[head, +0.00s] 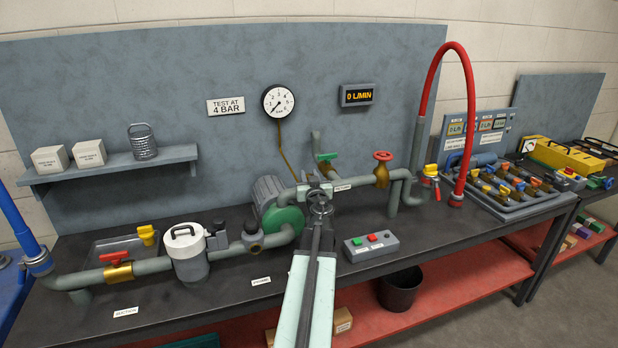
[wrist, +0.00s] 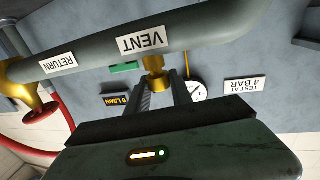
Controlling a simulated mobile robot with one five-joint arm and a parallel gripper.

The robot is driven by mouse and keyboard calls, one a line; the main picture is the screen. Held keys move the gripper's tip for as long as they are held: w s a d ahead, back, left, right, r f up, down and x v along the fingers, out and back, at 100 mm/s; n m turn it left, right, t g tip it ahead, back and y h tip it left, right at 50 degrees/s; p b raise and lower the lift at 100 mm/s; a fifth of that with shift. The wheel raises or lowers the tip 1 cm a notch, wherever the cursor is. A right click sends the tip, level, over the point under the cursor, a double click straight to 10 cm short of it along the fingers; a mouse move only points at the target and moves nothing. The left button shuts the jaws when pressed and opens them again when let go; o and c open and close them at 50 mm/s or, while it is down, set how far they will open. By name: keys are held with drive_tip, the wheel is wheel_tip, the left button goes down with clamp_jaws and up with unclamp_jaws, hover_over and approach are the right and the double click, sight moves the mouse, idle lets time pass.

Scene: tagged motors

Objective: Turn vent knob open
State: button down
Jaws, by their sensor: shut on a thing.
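The vent knob (wrist: 153,79) is a small brass-coloured part under a grey pipe beside the white VENT label (wrist: 144,40) in the wrist view. That view is upside down. My gripper (wrist: 161,84) is shut on the knob, with a dark finger on each side of it. In the head view my gripper (head: 319,200) is at the pipe in the middle of the bench, and it hides the knob there. How far the knob is turned cannot be told.
A green pump (head: 283,213) stands just left of my gripper. A red handwheel (head: 382,156) and a red hose (head: 470,110) are to the right. The gauge (head: 278,101) and flow display (head: 357,95), reading 0 L/MIN, hang behind. A button box (head: 371,245) sits in front.

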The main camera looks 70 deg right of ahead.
drive_tip(key=n+t+y, duration=0.6)
drive_tip(key=t, duration=0.1)
drive_tip(key=shift+s+d+y, duration=0.15)
drive_tip(key=shift+d+y, duration=0.15)
drive_tip(key=shift+d, duration=0.1)
drive_tip(key=n+t+y, duration=0.2)
drive_tip(key=n+y, duration=0.1)
drive_tip(key=y, duration=0.1)
drive_tip(key=shift+a, duration=0.1)
drive_tip(key=shift+a+r+n+y, duration=0.1)
drive_tip(key=shift+n+y, duration=0.9)
drive_tip(key=shift+y, duration=0.5)
drive_tip(key=shift+a+t+y, duration=0.1)
drive_tip(key=shift+t+y, duration=0.2)
drive_tip(key=c, duration=1.1)
unclamp_jaws()
drive_tip(key=shift+c, duration=0.2)
drive_tip(key=s, duration=0.7)
drive_tip(key=shift+s+a, duration=0.35)
